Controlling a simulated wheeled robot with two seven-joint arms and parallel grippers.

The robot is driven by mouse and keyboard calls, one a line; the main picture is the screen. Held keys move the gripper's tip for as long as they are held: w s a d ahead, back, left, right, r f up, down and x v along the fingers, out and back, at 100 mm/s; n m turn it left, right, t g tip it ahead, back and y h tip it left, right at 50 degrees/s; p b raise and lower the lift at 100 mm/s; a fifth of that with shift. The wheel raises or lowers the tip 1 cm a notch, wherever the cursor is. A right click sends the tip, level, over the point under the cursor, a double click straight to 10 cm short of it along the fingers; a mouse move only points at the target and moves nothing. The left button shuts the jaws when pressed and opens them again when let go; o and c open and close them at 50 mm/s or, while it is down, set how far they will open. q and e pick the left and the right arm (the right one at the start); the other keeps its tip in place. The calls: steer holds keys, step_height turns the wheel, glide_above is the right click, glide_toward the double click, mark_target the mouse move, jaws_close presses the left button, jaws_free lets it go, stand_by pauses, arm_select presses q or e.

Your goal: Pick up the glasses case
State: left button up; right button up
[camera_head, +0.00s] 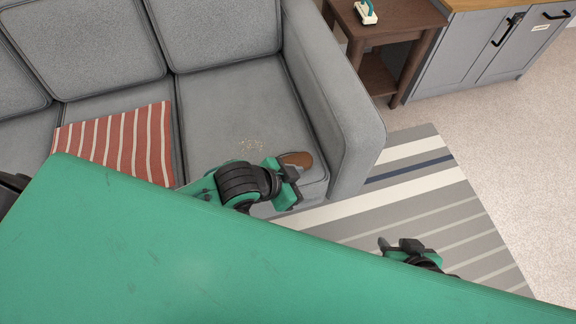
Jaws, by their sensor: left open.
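A brown, rounded object (297,159), which looks like the glasses case, lies on the right seat of the grey sofa near its front edge. It is partly hidden behind my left gripper (290,178). My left gripper is open and right at the near side of the case; I cannot tell whether its fingers are around it or touch it. My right gripper (398,245) is over the striped rug, away from the sofa, with nothing seen in it; its opening is unclear.
The grey sofa (225,100) has a right armrest (345,100) beside the case. A brown side table (400,15) holds a teal and white item (366,12). The rug (440,190) is clear.

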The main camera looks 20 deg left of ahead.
arm_select(q)
steer(key=w+a+f+m+g+y, duration=0.1)
steer(key=w+a+f, duration=0.15)
steer(key=a, duration=0.35)
steer(key=w+a+f+m+g+y, duration=0.1)
steer(key=w+a+y, duration=0.15)
steer(key=a, duration=0.35)
steer(key=shift+h, duration=0.35)
steer(key=b+x, duration=0.1)
steer(key=x, duration=0.3)
steer(key=b+x, duration=0.1)
steer(key=x, duration=0.2)
steer(key=shift+w+f, duration=0.3)
steer(key=shift+w, duration=0.05)
steer(key=shift+w+b+x, duration=0.1)
steer(key=shift+b+x, duration=0.35)
steer(key=shift+x, duration=0.75)
steer(key=shift+w+b+x, duration=0.15)
steer(key=shift+b+x, duration=0.25)
steer(key=shift+x, duration=0.8)
steer(key=shift+w+d+f, duration=0.2)
steer(key=shift+f, duration=0.1)
arm_select(e)
steer(key=w+a+t+y, duration=0.2)
steer(key=a+t+y, duration=0.1)
steer(key=a+t, duration=0.2)
steer(key=shift+w+a, duration=0.35)
steer(key=shift+a, duration=0.75)
steer(key=shift+r, duration=0.1)
